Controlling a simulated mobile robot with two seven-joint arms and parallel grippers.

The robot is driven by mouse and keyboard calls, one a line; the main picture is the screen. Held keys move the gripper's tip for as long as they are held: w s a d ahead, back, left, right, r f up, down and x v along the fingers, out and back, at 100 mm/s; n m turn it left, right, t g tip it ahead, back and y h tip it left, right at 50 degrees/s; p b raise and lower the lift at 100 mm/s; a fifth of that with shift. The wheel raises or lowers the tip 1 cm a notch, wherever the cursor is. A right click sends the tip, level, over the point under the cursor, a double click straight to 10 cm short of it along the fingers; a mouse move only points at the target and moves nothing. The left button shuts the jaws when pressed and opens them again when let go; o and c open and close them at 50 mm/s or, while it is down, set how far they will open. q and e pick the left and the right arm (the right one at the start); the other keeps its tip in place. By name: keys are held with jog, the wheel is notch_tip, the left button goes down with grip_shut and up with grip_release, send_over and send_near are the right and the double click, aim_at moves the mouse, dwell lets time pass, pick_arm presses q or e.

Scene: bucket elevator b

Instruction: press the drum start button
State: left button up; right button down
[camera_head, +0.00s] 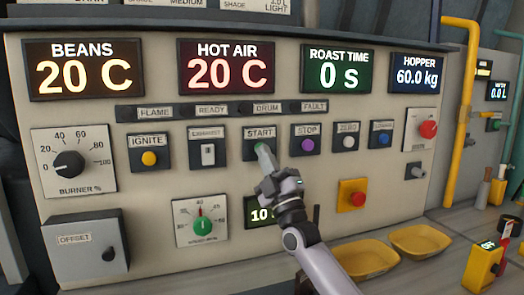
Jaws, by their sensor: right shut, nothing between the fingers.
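The START button plate (250,154) is in the middle row of the control panel, right of the exhaust switch and left of the purple STOP button (308,145). My right gripper (263,149) is shut and empty, its fingertips pointing up at the START button. The fingertips cover most of the button, so I cannot tell whether they touch it or whether it is pushed in. The DRUM lamp (267,107) above looks dark. My left gripper is not in view.
The yellow IGNITE button (149,158) and exhaust switch (208,154) are left of START. A red emergency knob (357,199) is at lower right. Yellow trays (418,240) lie on the counter below. The roast time display (341,75) reads 0 s.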

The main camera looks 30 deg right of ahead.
jog(key=shift+s+a+p, duration=0.2)
jog(key=shift+s+p, duration=0.5)
jog(key=shift+s, duration=0.15)
jog(key=s+p, duration=0.1)
jog(key=s, duration=0.1)
jog(key=s+a+p, duration=0.1)
jog(key=s+p, duration=0.1)
jog(key=s, duration=0.1)
jog(key=shift+f, duration=0.1)
dwell(0.9)
